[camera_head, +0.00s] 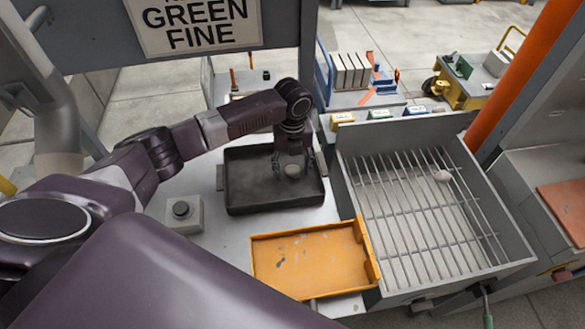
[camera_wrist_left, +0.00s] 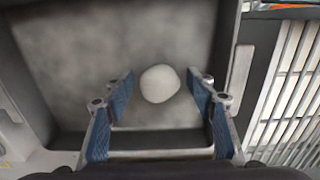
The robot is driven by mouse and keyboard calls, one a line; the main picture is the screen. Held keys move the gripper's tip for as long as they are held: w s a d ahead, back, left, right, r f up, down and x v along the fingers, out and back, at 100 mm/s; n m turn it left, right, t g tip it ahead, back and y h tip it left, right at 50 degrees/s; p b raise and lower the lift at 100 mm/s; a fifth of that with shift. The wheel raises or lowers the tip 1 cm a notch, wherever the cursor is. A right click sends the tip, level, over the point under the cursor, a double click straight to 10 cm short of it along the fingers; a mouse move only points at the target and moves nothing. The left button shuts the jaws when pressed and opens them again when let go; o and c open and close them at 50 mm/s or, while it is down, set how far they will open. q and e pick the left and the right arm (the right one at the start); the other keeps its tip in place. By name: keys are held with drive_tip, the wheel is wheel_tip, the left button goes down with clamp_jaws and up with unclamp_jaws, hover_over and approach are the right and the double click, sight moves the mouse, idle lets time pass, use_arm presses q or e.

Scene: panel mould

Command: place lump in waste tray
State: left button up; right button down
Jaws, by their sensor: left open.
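A pale rounded lump (camera_head: 292,171) lies in the dark tray (camera_head: 240,205); it also shows in the left wrist view (camera_wrist_left: 160,83). A second pale lump (camera_head: 442,176) rests on the barred grate of the grey box at the right. My left gripper (camera_head: 284,166) points down into the dark tray, open. In the left wrist view its blue-padded fingers (camera_wrist_left: 162,98) stand on either side of the lump, with gaps showing. Which tray is the waste tray is not marked in the frames. My right gripper is not in view.
A shallow orange tray (camera_head: 310,262) lies empty in front of the dark tray. The grey box with metal bars (camera_head: 405,215) stands to the right. A small button box (camera_head: 183,212) is left of the dark tray. Small labelled bins (camera_head: 380,114) line the back.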

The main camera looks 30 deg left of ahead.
sight(293, 168)
use_arm(q)
wheel_tip(293, 168, up, 12)
drive_tip(key=b, duration=0.2)
idle(0.6)
